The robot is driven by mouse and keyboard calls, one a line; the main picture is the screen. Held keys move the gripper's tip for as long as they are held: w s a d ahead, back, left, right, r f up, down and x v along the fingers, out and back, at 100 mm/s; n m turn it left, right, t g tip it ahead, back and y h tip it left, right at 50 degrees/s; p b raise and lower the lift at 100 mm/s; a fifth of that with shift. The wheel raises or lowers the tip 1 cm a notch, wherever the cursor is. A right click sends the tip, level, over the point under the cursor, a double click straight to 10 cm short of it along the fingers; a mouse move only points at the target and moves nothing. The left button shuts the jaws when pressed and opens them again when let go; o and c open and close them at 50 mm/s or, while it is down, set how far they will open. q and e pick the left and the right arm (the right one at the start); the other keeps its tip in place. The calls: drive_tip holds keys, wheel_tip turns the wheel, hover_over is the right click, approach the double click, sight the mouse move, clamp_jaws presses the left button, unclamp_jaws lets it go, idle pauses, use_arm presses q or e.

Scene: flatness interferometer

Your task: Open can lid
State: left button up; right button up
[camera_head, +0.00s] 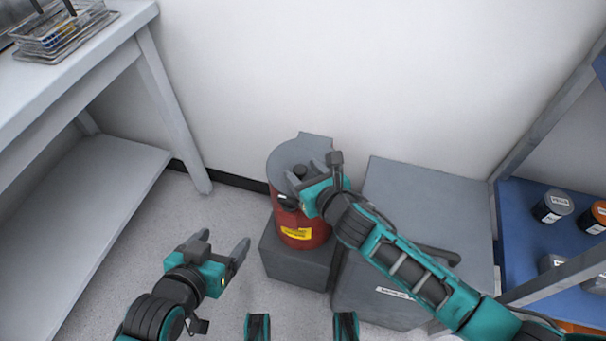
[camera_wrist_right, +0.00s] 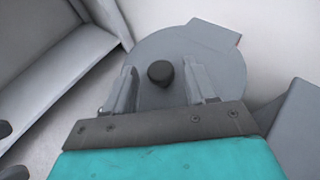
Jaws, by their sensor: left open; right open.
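The can is red with a yellow label (camera_head: 296,233) and stands on a dark grey block. Its round grey lid (camera_head: 286,157) lies flat on top and looks closed. The lid (camera_wrist_right: 215,62) fills the middle of the right wrist view, with a black knob (camera_wrist_right: 160,73) on it. My right gripper (camera_head: 305,180) is over the lid and open. In the right wrist view its two fingers (camera_wrist_right: 160,92) stand on either side of the knob, with gaps between; contact cannot be told. My left gripper (camera_head: 239,252) is open and empty, left of the can and apart from it.
The grey block (camera_head: 290,264) bears the can. A grey cabinet (camera_head: 425,195) stands close on its right. A blue shelf (camera_head: 526,230) with several small cans is at far right. A white table (camera_head: 85,78) with a wire basket (camera_head: 55,40) is at left. Floor between is clear.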

drive_tip(key=shift+w+a+f, duration=0.15)
drive_tip(key=shift+w+a, duration=0.05)
drive_tip(key=shift+w, duration=0.25)
clamp_jaws()
idle(0.3)
